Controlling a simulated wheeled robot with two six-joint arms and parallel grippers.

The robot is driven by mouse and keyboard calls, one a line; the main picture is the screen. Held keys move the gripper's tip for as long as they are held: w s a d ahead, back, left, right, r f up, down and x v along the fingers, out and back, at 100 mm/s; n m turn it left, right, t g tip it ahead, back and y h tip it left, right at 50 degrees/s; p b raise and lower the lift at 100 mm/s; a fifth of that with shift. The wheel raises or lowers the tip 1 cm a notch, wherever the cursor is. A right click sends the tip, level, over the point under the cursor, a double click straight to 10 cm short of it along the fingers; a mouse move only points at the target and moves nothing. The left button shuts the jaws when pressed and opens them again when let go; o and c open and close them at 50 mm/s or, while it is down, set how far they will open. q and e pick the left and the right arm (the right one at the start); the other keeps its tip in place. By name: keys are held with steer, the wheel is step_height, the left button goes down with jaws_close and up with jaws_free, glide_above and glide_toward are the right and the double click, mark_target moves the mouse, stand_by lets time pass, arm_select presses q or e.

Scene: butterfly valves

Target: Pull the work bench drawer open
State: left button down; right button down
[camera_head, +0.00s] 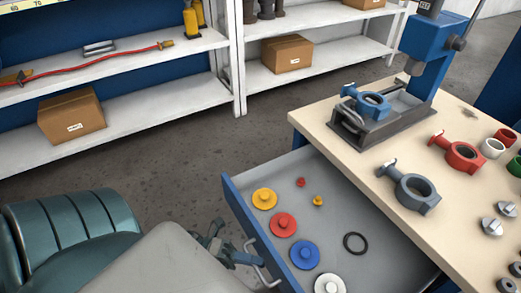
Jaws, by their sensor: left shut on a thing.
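The work bench drawer (325,190) stands pulled out from the bench, with its blue front panel (246,215) facing lower left. Its metal bar handle (257,262) sits on that front panel. My left gripper (247,260) is at the handle and shut on it; my own arm partly hides the grip. Inside the drawer lie yellow, red, blue and white round discs, small yellow and red parts, and a black ring (354,242). My right gripper is not in view.
The bench top (345,165) carries a blue press (425,50), blue, grey and red valve bodies, coloured rings and small metal parts. White shelves (150,120) with cardboard boxes stand behind. The floor (165,180) between shelves and drawer is clear.

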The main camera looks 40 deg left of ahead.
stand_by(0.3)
arm_select(q)
steer(key=c, duration=1.5)
jaws_free()
steer(key=shift+a, duration=0.1)
